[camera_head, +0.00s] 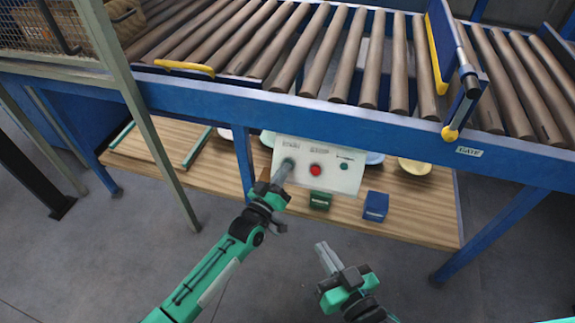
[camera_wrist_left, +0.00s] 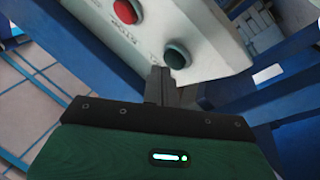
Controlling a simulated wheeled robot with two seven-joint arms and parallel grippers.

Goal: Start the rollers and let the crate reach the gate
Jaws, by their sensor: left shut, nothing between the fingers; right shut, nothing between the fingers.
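A pale control panel (camera_head: 325,180) hangs under the conveyor frame, with a red button (camera_head: 315,170) in its middle and a small dark green button (camera_head: 344,166) at its right. My left gripper (camera_head: 284,168) is shut and empty at the panel's left part, in front of another control. In the left wrist view its fingertips (camera_wrist_left: 160,80) are close to a dark green button (camera_wrist_left: 177,55); contact is unclear. A brown crate (camera_head: 28,30) is partly visible behind mesh at the far left. The blue gate (camera_head: 440,45) with yellow edging stands across the rollers. My right gripper (camera_head: 323,252) is shut and empty, below the panel.
Brown rollers (camera_head: 320,50) run along a blue frame (camera_head: 360,122) with a GATE label (camera_head: 470,151). A wooden shelf (camera_head: 225,190) below holds a green block (camera_head: 320,201), a blue block (camera_head: 376,206) and bowls (camera_head: 414,167). A slanted post (camera_head: 150,130) stands left of my left arm.

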